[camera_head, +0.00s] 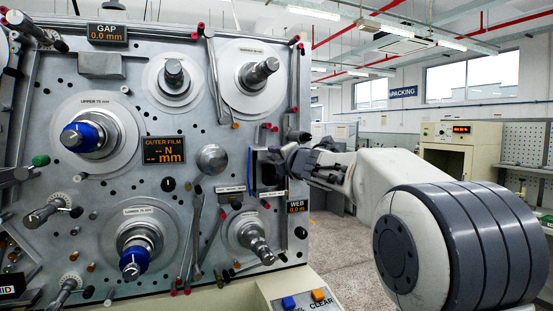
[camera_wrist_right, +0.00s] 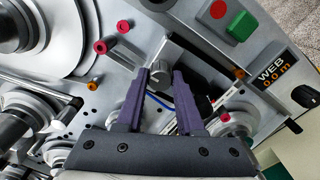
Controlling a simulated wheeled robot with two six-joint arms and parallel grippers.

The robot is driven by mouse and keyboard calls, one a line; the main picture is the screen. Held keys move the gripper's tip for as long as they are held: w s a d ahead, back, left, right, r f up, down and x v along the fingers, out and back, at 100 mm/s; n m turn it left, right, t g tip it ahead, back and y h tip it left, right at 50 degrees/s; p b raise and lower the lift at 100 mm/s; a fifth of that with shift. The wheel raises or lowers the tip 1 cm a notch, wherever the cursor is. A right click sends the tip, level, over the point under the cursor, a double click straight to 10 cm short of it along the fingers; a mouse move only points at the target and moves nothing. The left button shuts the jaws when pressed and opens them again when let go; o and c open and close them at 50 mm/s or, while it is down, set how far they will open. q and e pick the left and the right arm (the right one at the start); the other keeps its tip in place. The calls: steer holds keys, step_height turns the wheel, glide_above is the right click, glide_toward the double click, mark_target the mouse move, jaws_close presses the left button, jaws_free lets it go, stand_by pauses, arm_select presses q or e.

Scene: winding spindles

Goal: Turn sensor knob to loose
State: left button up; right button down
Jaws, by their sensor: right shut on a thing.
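A grey sensor knob (camera_wrist_right: 161,77) sits on the metal panel in the right wrist view, between the tips of my right gripper (camera_wrist_right: 162,80). The two purple fingers are shut on its sides. In the head view my right gripper (camera_head: 284,160) reaches in from the right to the panel's right edge, and I cannot make out the knob there. The knob's setting marks are not readable. My left gripper is not in view.
The winding panel (camera_head: 210,185) carries several spindles, including a blue-capped upper one (camera_head: 82,136) and a lower one (camera_head: 134,262). The WEB display (camera_head: 297,207) and a black knob (camera_head: 301,232) lie below my right gripper. A thin blue line runs near the fingers.

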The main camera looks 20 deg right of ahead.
steer(key=shift+f, duration=0.1)
stand_by(0.3)
steer(key=c, duration=0.5)
jaws_free()
steer(key=shift+s, duration=0.1)
steer(key=s+b, duration=0.1)
steer(key=s, duration=0.9)
steer(key=shift+s+d, duration=0.15)
